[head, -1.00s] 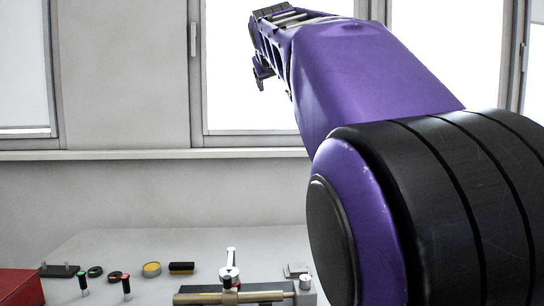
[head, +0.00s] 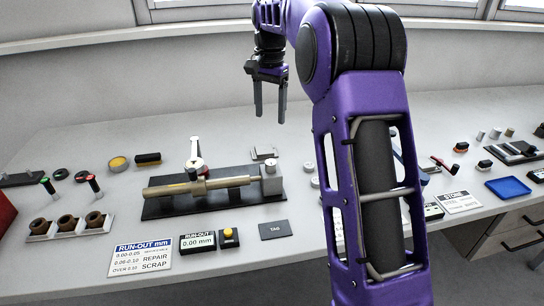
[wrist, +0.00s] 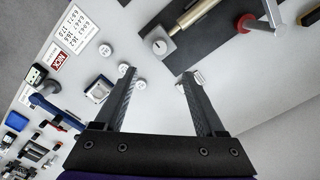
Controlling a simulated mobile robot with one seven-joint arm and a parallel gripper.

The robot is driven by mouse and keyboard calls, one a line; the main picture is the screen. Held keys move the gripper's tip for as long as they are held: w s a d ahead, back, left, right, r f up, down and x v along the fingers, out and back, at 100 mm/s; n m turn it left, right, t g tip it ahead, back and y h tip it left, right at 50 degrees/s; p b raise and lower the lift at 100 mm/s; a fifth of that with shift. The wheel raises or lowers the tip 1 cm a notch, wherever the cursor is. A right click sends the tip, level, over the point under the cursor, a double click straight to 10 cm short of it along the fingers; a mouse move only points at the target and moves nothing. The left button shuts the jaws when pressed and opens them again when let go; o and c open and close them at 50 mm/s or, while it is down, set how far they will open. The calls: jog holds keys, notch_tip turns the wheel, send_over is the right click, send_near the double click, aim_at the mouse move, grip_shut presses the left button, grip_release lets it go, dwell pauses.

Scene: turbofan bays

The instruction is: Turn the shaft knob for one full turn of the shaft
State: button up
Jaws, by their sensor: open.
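The brass shaft (head: 225,183) lies level in a fixture on a black base plate (head: 160,208). Its right end meets a grey block (head: 272,184). In the wrist view the same block (wrist: 168,50) carries a small pale round part with a dark mark; I cannot tell surely whether this is the shaft knob. A dial gauge on a white arm (head: 195,152) stands over the shaft. My gripper (head: 270,112) hangs fingers down above and behind the block, open and empty. In the wrist view its fingers (wrist: 157,75) are spread, with the block beyond them.
A run-out chart (head: 143,257), a 0.00 mm readout (head: 197,241), a yellow button (head: 228,235) and a dark TAG plate (head: 273,230) lie in front. Brown rings (head: 68,222) sit in a holder at left. A blue tray (head: 508,187) is at right. My arm hides part of the bench.

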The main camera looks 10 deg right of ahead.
aim_at(270, 162)
notch_tip(270, 162, down, 16)
jog(key=shift+r+b, duration=0.15)
jog(key=shift+b, duration=0.6)
grip_shut()
